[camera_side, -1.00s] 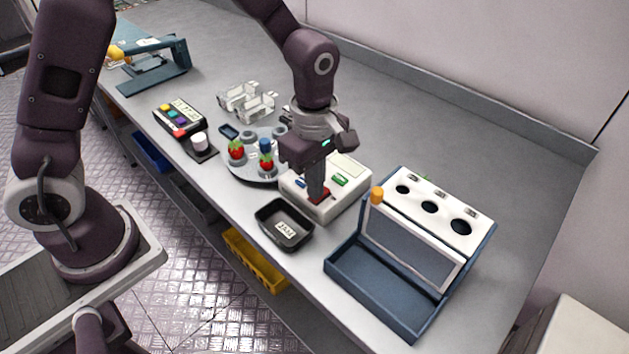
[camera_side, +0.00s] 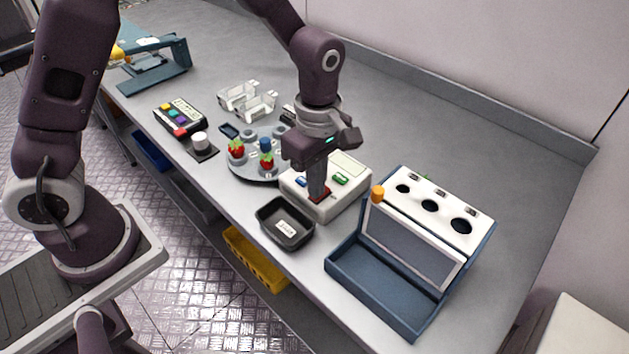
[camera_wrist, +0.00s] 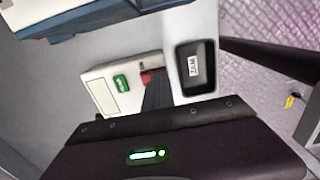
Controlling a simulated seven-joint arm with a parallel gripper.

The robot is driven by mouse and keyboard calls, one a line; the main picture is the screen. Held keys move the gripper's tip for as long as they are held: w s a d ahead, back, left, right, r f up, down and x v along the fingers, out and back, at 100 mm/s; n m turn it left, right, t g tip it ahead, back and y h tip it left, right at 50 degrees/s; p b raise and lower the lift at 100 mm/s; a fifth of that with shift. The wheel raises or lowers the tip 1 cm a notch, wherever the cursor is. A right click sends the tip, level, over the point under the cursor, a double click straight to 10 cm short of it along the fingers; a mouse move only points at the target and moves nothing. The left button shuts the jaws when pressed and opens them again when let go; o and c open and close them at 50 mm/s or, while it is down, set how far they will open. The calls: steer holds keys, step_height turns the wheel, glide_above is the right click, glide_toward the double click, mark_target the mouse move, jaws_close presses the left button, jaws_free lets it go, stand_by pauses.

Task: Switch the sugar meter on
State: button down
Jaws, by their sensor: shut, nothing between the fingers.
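The sugar meter is probably the white box (camera_side: 335,207) in the middle of the bench, with a pale display panel (camera_side: 349,164), a green button (camera_side: 341,180), a blue button (camera_side: 301,181) and a red switch (camera_side: 325,194) near its front edge. In the wrist view the box (camera_wrist: 95,75) shows its green button (camera_wrist: 121,83) and part of the red switch (camera_wrist: 147,76). My gripper (camera_side: 318,196) is shut and empty, pointing down with its fingertips at the red switch. The fingers hide part of the switch, so I cannot tell whether they press it or its position.
A black tray labelled JAM (camera_side: 268,216) stands just in front of the box. A blue case with an upright panel (camera_side: 335,262) is at the right. A round carousel with strawberries (camera_side: 240,172) stands at the left. Clear bench lies behind the box.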

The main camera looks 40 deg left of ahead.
steer(key=shift+w+f, duration=0.3)
steer(key=shift+r, duration=0.2)
step_height(320, 180, up, 14)
steer(key=s, duration=0.1)
steer(key=shift+r, duration=0.1)
